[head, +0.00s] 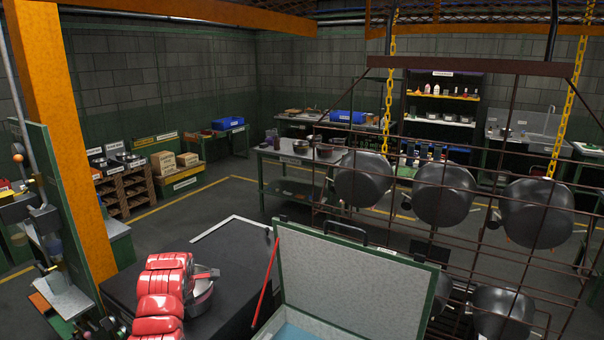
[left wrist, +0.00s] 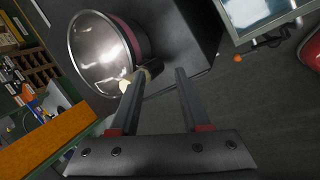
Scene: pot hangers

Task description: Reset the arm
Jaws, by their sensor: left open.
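My left arm comes in from the lower left in the head view, and its dark gripper (head: 208,274) is over a metal pot (head: 202,298) on the black table top. In the left wrist view the two fingers (left wrist: 162,73) are apart. The pot (left wrist: 98,52) is just beyond them to the left, with its shiny round face toward the camera. Its short handle (left wrist: 152,68) reaches to the fingertips, close to the left finger. I cannot tell whether they touch. My right gripper is not in the head view.
An open green-framed chest lid (head: 350,285) stands right of the table (head: 232,255), with a red bar (head: 266,282) beside it. A wire rack (head: 450,68) hung on yellow chains holds several dark pots (head: 443,193) at the right. Open floor lies behind the table.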

